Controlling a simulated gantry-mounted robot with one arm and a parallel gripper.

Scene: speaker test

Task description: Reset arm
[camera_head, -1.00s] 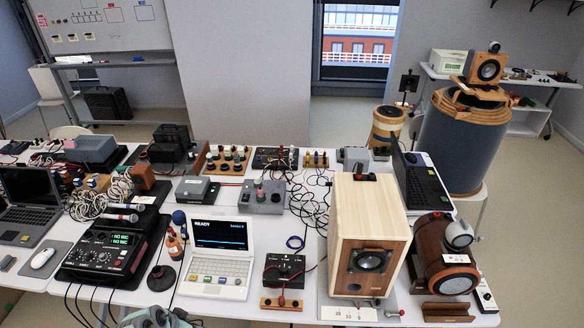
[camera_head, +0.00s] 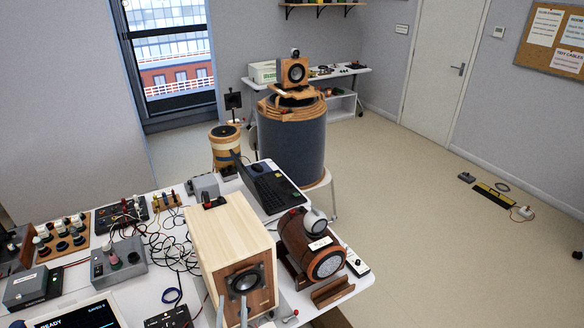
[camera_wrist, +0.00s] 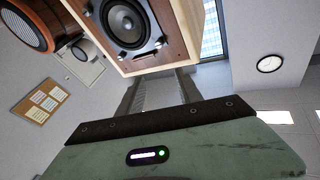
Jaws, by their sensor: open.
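My gripper (camera_wrist: 160,76) is open and empty, with its two grey fingers spread apart in the wrist view. The same fingers appear to show as two grey bars at the bottom of the head view (camera_head: 231,305), in front of the wooden speaker (camera_head: 228,232). The speaker is a pale wood box with a brown front and a dark round driver. It also shows in the wrist view (camera_wrist: 168,27), just beyond the fingertips. I cannot tell whether they touch it. The rest of my arm is out of the head view.
Cables and control boxes (camera_head: 118,260) crowd the left. A large blue-grey drum (camera_head: 291,145) stands behind. The floor (camera_head: 430,230) at right is mostly clear.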

